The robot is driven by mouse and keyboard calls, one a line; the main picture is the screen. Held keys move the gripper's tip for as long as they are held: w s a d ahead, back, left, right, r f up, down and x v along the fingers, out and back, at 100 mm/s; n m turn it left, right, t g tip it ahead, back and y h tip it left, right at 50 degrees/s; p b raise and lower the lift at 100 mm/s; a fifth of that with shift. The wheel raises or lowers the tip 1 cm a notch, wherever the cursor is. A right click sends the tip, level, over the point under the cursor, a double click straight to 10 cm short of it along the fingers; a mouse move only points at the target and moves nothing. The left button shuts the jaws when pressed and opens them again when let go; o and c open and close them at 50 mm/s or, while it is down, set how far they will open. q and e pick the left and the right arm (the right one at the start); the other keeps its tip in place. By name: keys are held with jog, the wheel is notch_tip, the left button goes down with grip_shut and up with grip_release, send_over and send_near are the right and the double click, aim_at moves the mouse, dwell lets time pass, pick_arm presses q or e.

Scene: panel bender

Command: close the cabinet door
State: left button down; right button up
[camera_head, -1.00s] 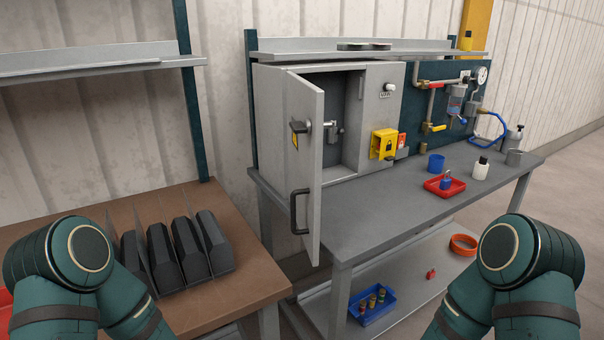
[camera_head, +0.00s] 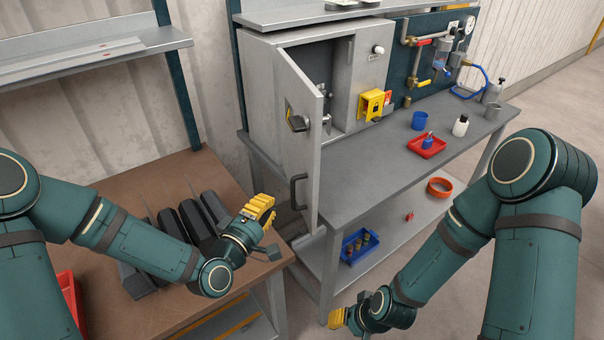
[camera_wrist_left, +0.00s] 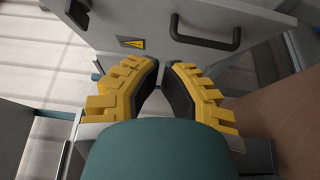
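The grey cabinet door (camera_head: 301,150) stands open from the grey cabinet (camera_head: 262,75), swung out over the bench's front left corner.
Black parts (camera_head: 197,225) stand on the brown table (camera_head: 150,190) under my left arm.

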pick_arm(q)
jog(key=p, duration=0.1)
send_near(309, 172)
jog(key=w+a, duration=0.1)
jog(key=w, duration=0.3)
jog(key=d, duration=0.1)
jog(key=w+d+p, duration=0.1)
jog(key=shift+w+d, duration=0.3)
jog(key=shift+d, duration=0.05)
jog(key=shift+w+d, duration=0.15)
jog(key=shift+d, duration=0.4)
jog(key=shift+d, duration=0.15)
